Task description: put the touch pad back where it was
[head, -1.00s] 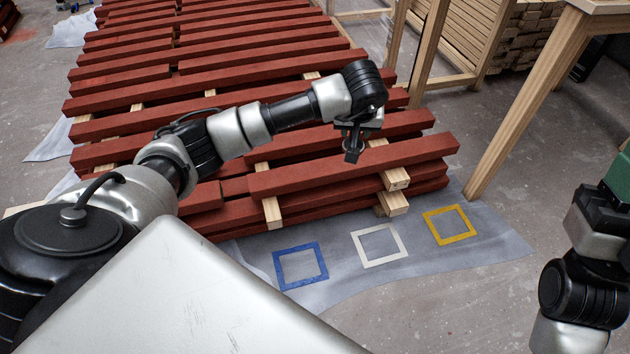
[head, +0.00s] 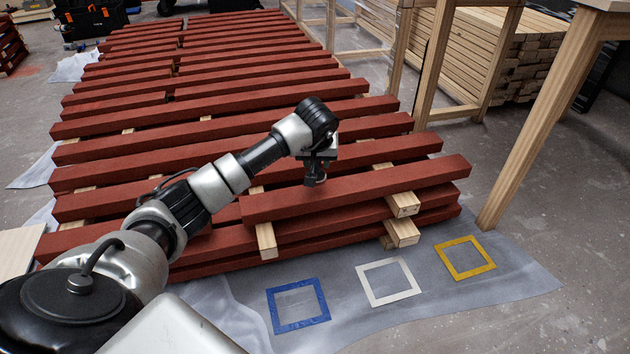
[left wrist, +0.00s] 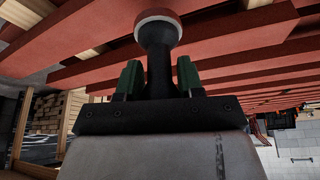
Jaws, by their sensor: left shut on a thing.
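My left gripper (head: 316,172) points down over the near red batten (head: 370,188) on top of the stack. In the left wrist view its two green-padded fingers (left wrist: 160,78) are shut on the dark handle of the touch pad (left wrist: 158,28). The pad's round end is reddish with a pale rim and faces the battens. I cannot tell whether it touches the batten. Blue (head: 298,305), white (head: 388,282) and yellow (head: 464,258) square outlines lie on the sheet in front of the stack; all three look empty. My right gripper is out of view.
The red battens rest in rows on pale wooden bearers (head: 402,203). A grey plastic sheet (head: 430,310) lies on the floor. A wooden table leg (head: 545,110) stands at the right, and stacked timber (head: 500,65) is behind it.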

